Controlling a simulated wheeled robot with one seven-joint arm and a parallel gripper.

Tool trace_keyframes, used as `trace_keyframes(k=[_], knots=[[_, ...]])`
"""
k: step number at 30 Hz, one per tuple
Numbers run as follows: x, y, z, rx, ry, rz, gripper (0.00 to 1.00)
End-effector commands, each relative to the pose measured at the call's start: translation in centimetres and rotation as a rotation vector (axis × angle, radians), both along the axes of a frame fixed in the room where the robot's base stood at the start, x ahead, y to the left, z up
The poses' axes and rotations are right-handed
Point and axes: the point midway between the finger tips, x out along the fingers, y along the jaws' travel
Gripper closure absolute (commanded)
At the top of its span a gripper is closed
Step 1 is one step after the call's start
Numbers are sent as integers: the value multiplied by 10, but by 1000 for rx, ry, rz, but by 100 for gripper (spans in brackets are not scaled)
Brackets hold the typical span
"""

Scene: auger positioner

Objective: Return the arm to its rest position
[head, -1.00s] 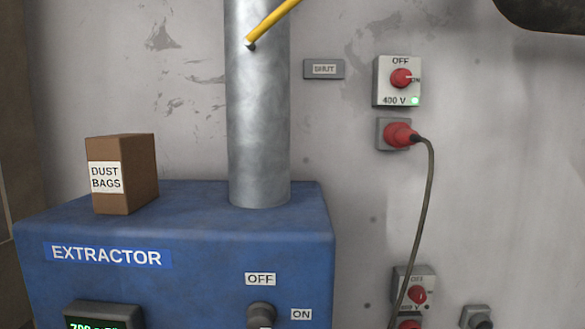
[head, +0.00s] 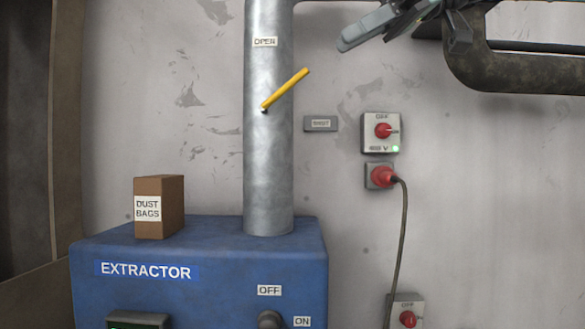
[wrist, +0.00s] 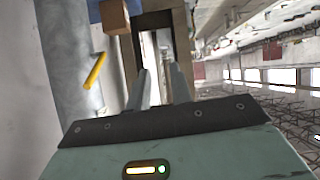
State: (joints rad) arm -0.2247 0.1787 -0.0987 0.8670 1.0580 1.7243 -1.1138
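My gripper (head: 372,30) shows at the top of the head view, in front of the wall, up and to the right of the pipe. In the wrist view its two fingers (wrist: 160,88) stand apart with nothing between them. It is clear of the yellow lever (head: 286,89) on the grey pipe (head: 268,170). The lever slants up to the right, between the OPEN label (head: 265,42) and the SHUT label (head: 320,124). In the wrist view the lever (wrist: 96,71) is left of the fingers. Most of my arm is out of frame.
The blue extractor (head: 200,295) stands below the pipe, with a dust bags box (head: 160,208) on top. A red-knobbed switch (head: 382,131) and a plug (head: 381,175) with a hanging cable are on the wall. A dark frame (head: 480,75) is at upper right.

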Motion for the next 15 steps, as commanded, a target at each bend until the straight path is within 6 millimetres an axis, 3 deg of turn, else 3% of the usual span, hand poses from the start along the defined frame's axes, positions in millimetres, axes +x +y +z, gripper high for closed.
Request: trace_keyframes(k=[8, 11, 15], knots=[[11, 15, -55, -40, 157, -106, 78], [14, 22, -86, -71, 234, -161, 78], [15, 35, -146, -137, 360, -257, 78]])
